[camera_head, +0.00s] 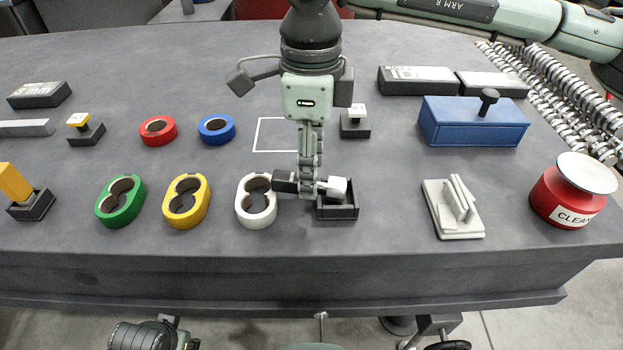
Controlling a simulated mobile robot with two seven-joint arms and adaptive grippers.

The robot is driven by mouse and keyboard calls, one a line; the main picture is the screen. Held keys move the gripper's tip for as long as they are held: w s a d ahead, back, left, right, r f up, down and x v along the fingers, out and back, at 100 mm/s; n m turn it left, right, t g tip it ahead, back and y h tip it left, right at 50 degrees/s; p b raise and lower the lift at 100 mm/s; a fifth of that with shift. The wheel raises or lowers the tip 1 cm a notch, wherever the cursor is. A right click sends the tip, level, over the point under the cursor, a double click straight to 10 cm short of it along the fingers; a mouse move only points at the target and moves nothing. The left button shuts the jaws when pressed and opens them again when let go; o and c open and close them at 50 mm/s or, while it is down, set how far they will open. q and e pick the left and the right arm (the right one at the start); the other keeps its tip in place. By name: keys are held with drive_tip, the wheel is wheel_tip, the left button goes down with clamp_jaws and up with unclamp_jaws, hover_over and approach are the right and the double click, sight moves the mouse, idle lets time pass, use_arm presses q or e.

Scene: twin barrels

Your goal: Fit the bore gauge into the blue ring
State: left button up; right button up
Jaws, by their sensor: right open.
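The blue ring (217,129) lies flat on the grey table, left of centre, with its round bore facing up. Several gauge-like pieces sit on black stands: a yellow-topped one (78,119) at left, a white-topped one (355,109) right of centre, and a tall yellow one (14,183) at the left edge. I cannot tell which is the bore gauge. My right gripper (310,187) points down, open, over a black stand (338,213) at the front, right of the white twin-bore ring (257,205). A pale piece beside its fingers is partly hidden.
A red ring (157,130) lies left of the blue ring. Green (120,203) and yellow (186,203) twin-bore rings lie in front. A blue box (472,125), white rack (455,208) and red can (566,195) stand at right.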

drive_tip(key=shift+f, duration=0.55)
clamp_jaws()
drive_tip(key=shift+r, duration=0.1)
